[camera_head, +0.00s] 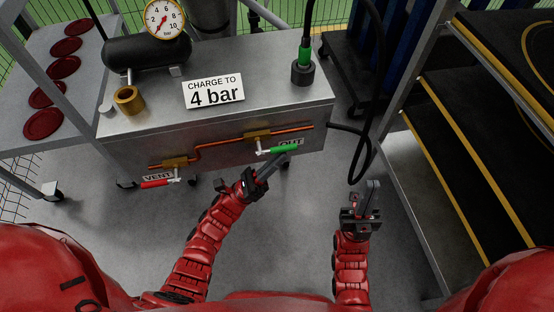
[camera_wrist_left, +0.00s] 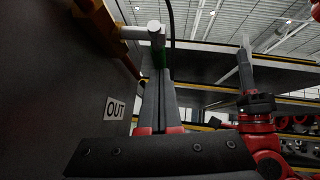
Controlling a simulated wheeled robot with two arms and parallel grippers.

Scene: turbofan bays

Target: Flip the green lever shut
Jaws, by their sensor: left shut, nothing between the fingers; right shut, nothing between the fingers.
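The green lever (camera_head: 284,150) sits on the brass OUT valve (camera_head: 257,139) on the cart's front face. It points right, roughly along the copper pipe. My left gripper (camera_head: 274,161) is shut and empty, its fingertips just below and in front of the lever. In the left wrist view the green lever (camera_wrist_left: 161,59) shows end-on just beyond the fingertips (camera_wrist_left: 159,78); whether they touch cannot be told. The valve's silver stem (camera_wrist_left: 141,32) shows above. My right gripper (camera_head: 371,187) is shut and empty, right of the cart and away from the lever.
A red lever (camera_head: 155,184) is on the VENT valve (camera_head: 175,164) at the left. The cart (camera_head: 228,110) carries a gauge (camera_head: 165,19) and a "4 bar" sign (camera_head: 213,91). A black hose (camera_head: 374,120) hangs at the cart's right. Steps (camera_head: 470,130) stand further right.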

